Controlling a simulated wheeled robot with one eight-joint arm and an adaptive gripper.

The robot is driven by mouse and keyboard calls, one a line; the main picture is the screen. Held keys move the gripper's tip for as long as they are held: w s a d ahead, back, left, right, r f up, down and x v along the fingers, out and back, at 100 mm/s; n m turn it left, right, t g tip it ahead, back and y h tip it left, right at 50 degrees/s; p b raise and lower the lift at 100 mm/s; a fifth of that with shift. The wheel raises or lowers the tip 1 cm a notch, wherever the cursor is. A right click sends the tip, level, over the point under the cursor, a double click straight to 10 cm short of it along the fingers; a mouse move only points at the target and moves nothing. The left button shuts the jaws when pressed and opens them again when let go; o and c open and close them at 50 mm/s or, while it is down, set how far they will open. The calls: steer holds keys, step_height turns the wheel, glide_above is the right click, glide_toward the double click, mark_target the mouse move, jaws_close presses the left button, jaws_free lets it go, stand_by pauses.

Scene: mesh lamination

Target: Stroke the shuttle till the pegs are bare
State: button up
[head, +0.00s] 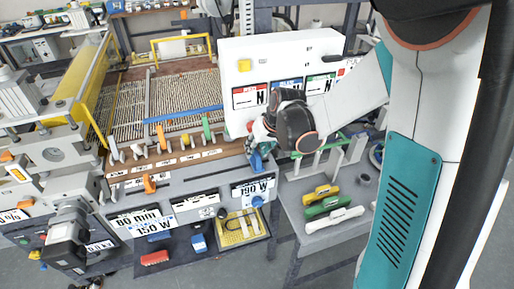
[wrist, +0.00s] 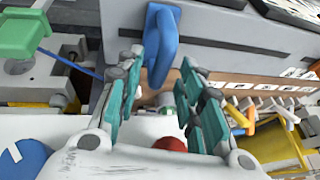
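My gripper (wrist: 162,62) has its teal-padded fingers apart, with a blue hooked handle (wrist: 163,40) showing between and beyond the tips. No clear contact shows. In the head view my gripper (head: 256,140) is at the right end of the grey machine front, just above the blue handle (head: 257,161). A row of pegs (head: 137,151) stands along a brown labelled rail (head: 180,160), left of the gripper. Blue, orange, yellow and green pieces (head: 160,134) stand among them. I cannot tell which part is the shuttle. My wrist hides the rail's right end.
A white panel (head: 282,50) stands behind my wrist. A side table (head: 300,188) at right holds yellow, green and white bars (head: 333,217). A yellow tray (head: 243,229) and red and blue blocks (head: 155,258) lie on the lower shelf. A yellow guard (head: 90,80) is at left.

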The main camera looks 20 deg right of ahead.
steer(key=shift+c, duration=0.6)
jaws_close()
steer(key=shift+a, duration=0.1)
steer(key=a+b, duration=0.2)
steer(key=a, duration=2)
steer(key=shift+a+b, duration=0.25)
steer(key=shift+b, duration=0.1)
steer(key=shift+c, duration=0.2)
jaws_free()
steer(key=shift+a, duration=0.1)
steer(key=shift+o, duration=0.8)
steer(key=shift+a, duration=0.15)
